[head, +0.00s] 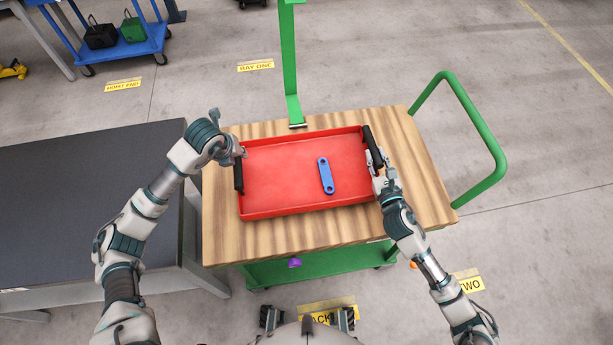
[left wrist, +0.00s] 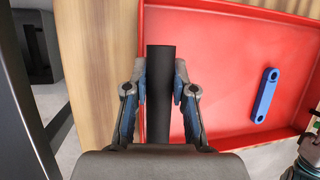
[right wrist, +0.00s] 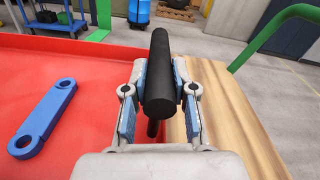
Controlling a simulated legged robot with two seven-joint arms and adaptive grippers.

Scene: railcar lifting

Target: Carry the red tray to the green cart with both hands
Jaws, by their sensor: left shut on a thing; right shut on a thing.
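The red tray (head: 275,167) is over the wooden top of the green cart (head: 230,239); I cannot tell whether it rests on the wood or hovers just above it. A blue link-shaped part (head: 325,176) lies in the tray, right of its middle. My left gripper (head: 238,155) is shut on the black handle at the tray's left end, also seen in the left wrist view (left wrist: 160,85). My right gripper (head: 376,165) is shut on the black handle at the right end, also seen in the right wrist view (right wrist: 160,85).
A dark table (head: 80,190) stands close on the left of the cart. The cart's green push bar (head: 490,135) curves out at the right, and a green post (head: 289,60) rises behind the tray. A blue trolley (head: 125,45) stands at the far left.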

